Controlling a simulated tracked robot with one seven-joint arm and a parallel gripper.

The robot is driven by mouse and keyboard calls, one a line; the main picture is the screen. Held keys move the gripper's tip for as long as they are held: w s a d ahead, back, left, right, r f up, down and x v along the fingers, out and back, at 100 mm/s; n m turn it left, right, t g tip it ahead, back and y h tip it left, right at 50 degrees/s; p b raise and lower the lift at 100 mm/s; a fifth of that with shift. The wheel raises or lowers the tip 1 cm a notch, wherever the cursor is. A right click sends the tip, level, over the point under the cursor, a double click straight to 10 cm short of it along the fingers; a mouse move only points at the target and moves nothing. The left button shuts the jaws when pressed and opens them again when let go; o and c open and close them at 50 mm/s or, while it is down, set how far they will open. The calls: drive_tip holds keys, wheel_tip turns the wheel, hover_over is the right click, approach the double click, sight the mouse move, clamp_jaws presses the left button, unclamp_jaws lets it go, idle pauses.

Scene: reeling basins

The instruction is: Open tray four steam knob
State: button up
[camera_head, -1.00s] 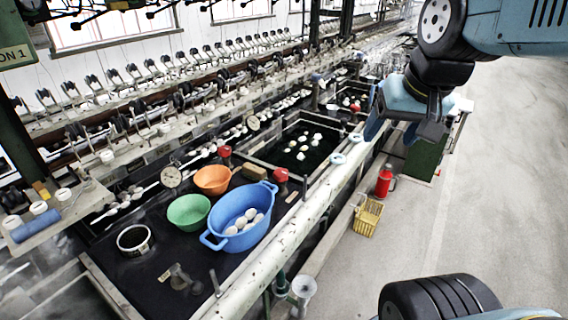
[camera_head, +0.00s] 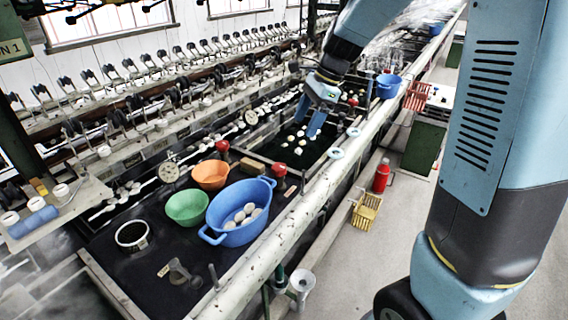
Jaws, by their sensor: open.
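My gripper (camera_head: 309,122) is open and empty, fingers pointing down over the dark water basin (camera_head: 262,157) with white cocoons in it. Two pale blue round knobs (camera_head: 335,153) (camera_head: 353,132) sit along the long pale pipe, to the right of and below my gripper in the picture. Red round knobs stand at the basin corners, one (camera_head: 222,146) by the orange bowl and one (camera_head: 279,170) by the blue tub. Another red knob (camera_head: 353,101) is farther back. I see no readable tray number, so I cannot tell which knob belongs to tray four.
A blue tub (camera_head: 240,212) with cocoons, a green bowl (camera_head: 187,207) and an orange bowl (camera_head: 210,174) stand on the near dark surface. The long pipe (camera_head: 262,262) edges the basins.

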sight(280, 166)
drive_tip(key=shift+m+g, duration=0.3)
drive_tip(key=shift+m, duration=0.5)
drive_tip(key=x, duration=0.5)
drive_tip(key=w+x, duration=0.1)
drive_tip(key=x, duration=0.5)
drive_tip(key=w+a+x, duration=0.1)
drive_tip(key=x, duration=0.4)
drive_tip(key=shift+w+f, duration=0.1)
drive_tip(key=shift+w, duration=0.05)
drive_tip(key=shift+c, duration=0.2)
